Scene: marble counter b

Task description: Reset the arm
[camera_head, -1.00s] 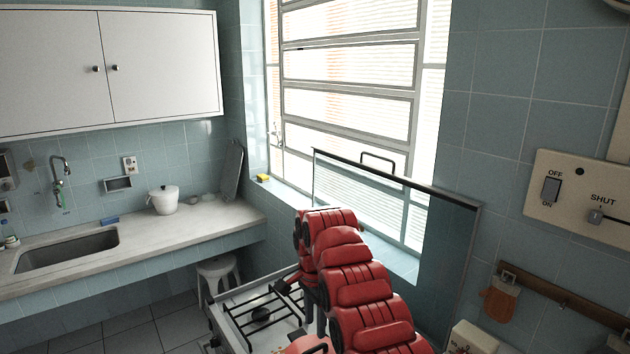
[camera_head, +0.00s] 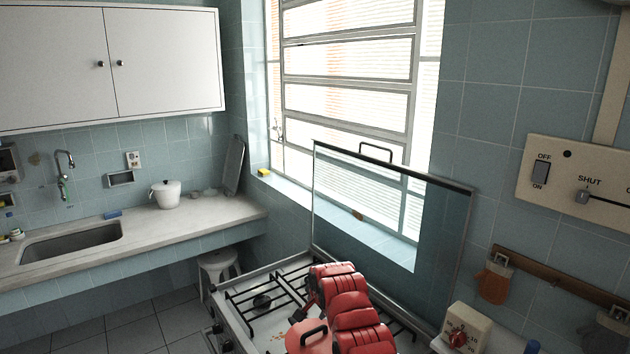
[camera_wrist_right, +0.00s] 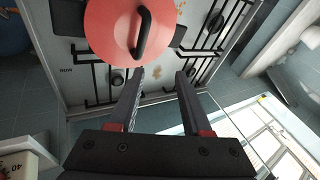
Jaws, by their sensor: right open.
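My right arm's red links (camera_head: 350,310) reach over the stove in the head view. My right gripper shows small and dark at the arm's far end, partly hidden by the links. In the right wrist view my right gripper (camera_wrist_right: 160,77) is open, its two black fingers apart with nothing between them. The left finger's tip is near the black handle of a red lid (camera_wrist_right: 112,42); whether they touch I cannot tell. The same red lid (camera_head: 303,338) shows at the bottom of the head view, partly behind my arm. My left gripper is not in view.
The stove (camera_head: 240,312) has black grates and a raised glass cover (camera_head: 335,215) behind it. A white timer box (camera_head: 466,328) stands at its right. A switch panel (camera_head: 575,185) and a hanging orange mitt (camera_head: 495,283) are on the right wall. The counter (camera_head: 190,222) is at the left.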

